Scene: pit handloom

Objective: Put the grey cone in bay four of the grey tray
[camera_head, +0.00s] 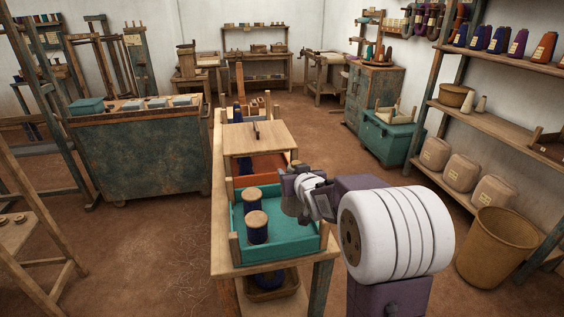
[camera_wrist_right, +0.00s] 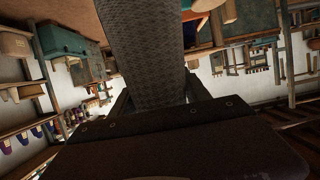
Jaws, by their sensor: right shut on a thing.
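My right gripper (camera_head: 291,195) is at the right edge of the bench, beside the teal tray, and its fingers are partly hidden by my own wrist. In the right wrist view it is shut on the grey cone (camera_wrist_right: 155,55), which has a woven-looking grey surface and fills the space between the fingers. I cannot make out a grey tray with bays in either view. My left gripper is not in view.
The teal tray (camera_head: 303,240) holds two dark spools with wooden tops (camera_head: 256,220). Behind it are an orange tray (camera_head: 262,166) and a raised wooden board (camera_head: 240,142). A teal chest (camera_head: 388,143), shelving (camera_head: 480,131) and a tan bin (camera_head: 497,248) stand right.

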